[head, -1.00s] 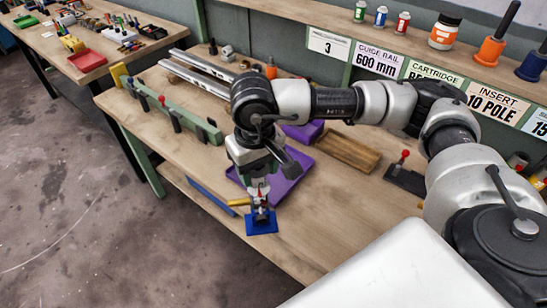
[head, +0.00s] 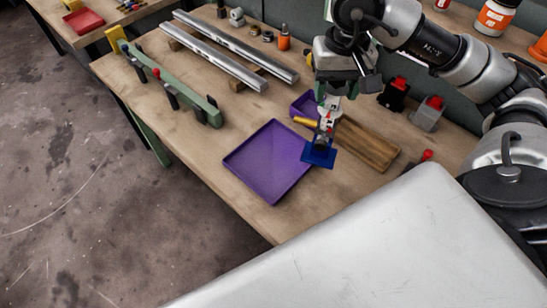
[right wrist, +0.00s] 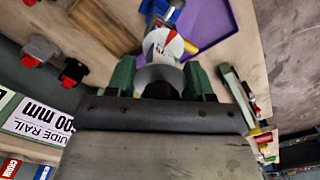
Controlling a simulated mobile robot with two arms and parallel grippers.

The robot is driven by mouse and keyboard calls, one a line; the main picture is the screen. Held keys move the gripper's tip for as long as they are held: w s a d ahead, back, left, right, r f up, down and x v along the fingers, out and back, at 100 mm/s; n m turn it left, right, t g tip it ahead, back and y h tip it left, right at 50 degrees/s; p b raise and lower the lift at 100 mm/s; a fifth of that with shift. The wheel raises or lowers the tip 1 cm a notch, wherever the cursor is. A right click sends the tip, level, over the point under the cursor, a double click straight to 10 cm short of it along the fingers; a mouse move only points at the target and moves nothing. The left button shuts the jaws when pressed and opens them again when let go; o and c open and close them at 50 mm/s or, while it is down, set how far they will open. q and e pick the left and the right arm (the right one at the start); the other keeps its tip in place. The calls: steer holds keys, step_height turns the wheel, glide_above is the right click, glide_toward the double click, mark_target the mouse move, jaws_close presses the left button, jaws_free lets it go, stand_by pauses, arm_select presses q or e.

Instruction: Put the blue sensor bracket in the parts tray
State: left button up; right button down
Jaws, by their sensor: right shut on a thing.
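The blue sensor bracket (head: 318,154) has a flat blue plate, with a white and red part and a yellow piece above it. My right gripper (head: 327,112) points down and is shut on it. The plate is in front of the right corner of the flat purple tray (head: 262,165), near its rim; I cannot tell its height. In the right wrist view, the green fingers (right wrist: 160,76) are around a round white part, with some blue (right wrist: 172,12) beyond and the purple tray (right wrist: 205,22) beside it. My left gripper is not in view.
A small purple bin (head: 303,104) and a wooden block (head: 366,145) are close to the gripper. Metal rails (head: 235,52) and a green bar with black clamps (head: 170,85) lie left. Red-topped devices (head: 428,112) stand right. The tray's floor looks empty.

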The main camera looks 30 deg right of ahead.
steer(key=shift+d, duration=0.15)
steer(key=shift+w, duration=0.35)
steer(key=w+a+f+p, duration=0.5)
steer(key=w+f+p, duration=0.1)
steer(key=w+f, duration=0.3)
steer(key=shift+w+a+f, duration=0.2)
steer(key=shift+a+f, duration=0.15)
steer(key=shift+f, duration=0.55)
steer(key=shift+f, duration=0.15)
steer(key=shift+c, duration=2.1)
jaws_free()
